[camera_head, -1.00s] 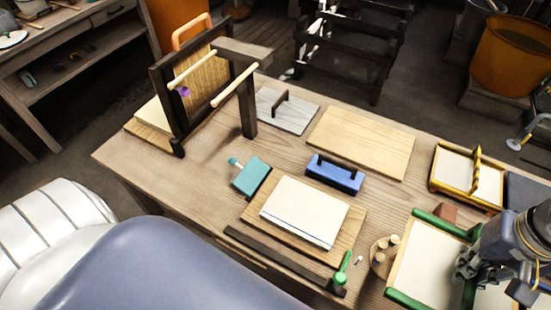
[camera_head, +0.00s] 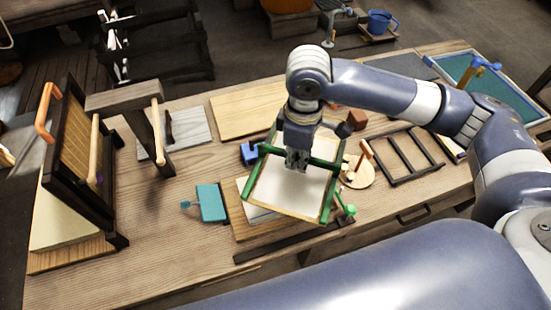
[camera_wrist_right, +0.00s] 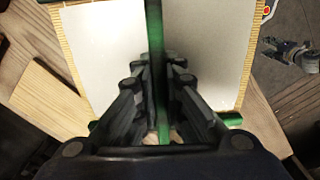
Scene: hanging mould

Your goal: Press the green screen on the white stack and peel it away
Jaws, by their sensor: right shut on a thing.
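The green screen, a white sheet (camera_head: 285,190) in a frame with green bars (camera_head: 328,197), lies over the middle of the bench. My right gripper (camera_head: 297,166) is shut on its green middle bar, which also runs between the fingers in the right wrist view (camera_wrist_right: 156,45). The white stack (camera_head: 257,213) on its wooden board (camera_head: 243,230) is mostly hidden beneath the screen; only its left and near edges show. The screen sits slightly turned to the stack. I cannot tell whether they touch. My left gripper is not in view.
A teal block (camera_head: 211,203) lies left of the stack, and a blue block (camera_head: 249,153) is partly hidden behind the screen. A dark bar (camera_head: 280,243) lies in front. A round wooden plate (camera_head: 358,174) and a dark rack (camera_head: 412,172) are to the right.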

